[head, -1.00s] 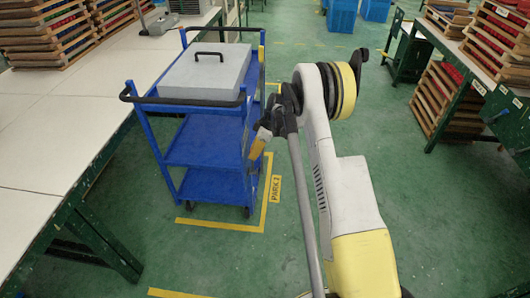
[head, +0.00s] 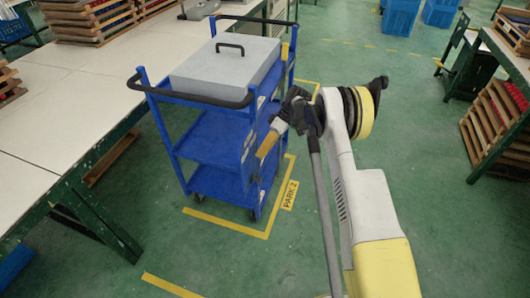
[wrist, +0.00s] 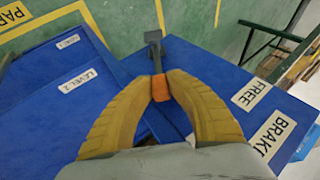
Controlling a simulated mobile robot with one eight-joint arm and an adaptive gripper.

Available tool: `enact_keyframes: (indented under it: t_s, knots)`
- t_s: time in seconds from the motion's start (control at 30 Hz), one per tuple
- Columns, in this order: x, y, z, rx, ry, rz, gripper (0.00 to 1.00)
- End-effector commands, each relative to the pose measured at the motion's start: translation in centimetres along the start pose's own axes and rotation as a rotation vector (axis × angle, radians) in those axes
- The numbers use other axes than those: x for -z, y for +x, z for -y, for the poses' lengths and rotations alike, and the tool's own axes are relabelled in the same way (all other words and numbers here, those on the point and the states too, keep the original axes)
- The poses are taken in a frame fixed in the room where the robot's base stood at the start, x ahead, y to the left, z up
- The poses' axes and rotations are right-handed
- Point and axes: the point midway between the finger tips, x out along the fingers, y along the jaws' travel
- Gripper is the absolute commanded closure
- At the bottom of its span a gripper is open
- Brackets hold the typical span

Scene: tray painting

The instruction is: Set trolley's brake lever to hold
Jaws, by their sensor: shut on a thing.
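The blue trolley (head: 218,155) stands beside the white-topped bench in the head view. My gripper (head: 262,155) is at the trolley's right side, its yellow fingers pointing down and left. In the wrist view my gripper (wrist: 159,88) is shut on the orange grip of the brake lever (wrist: 154,52), whose grey end sticks out beyond the fingertips. A FREE label (wrist: 251,94) and a BRAKE label (wrist: 270,135) sit on the blue panel to the right of the fingers. The lever's pivot cannot be made out, and the lever is too small to tell in the head view.
A grey lidded box (head: 225,65) with a black handle lies on the trolley's top. Yellow floor lines and a PARK 2 label (head: 289,195) run along the trolley's front and right. The bench (head: 70,120) is close at left. Green floor is open in front and at right.

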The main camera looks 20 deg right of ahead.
Motion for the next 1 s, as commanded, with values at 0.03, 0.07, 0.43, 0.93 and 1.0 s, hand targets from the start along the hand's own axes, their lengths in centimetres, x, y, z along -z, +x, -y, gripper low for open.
enact_keyframes:
  t_s: [0.03,0.07,0.43,0.93,1.0]
  knots:
    - [-0.1,0.1,-0.1,-0.001,0.002,0.002,1.00]
    - [-0.1,0.1,-0.1,-0.001,0.002,0.002,1.00]
    - [-0.1,0.1,-0.1,-0.002,0.001,0.001,0.59]
    - [0.0,-3.5,-0.1,-0.003,0.002,-0.002,0.59]
    - [0.0,-5.1,-0.1,-0.003,0.002,-0.002,0.59]
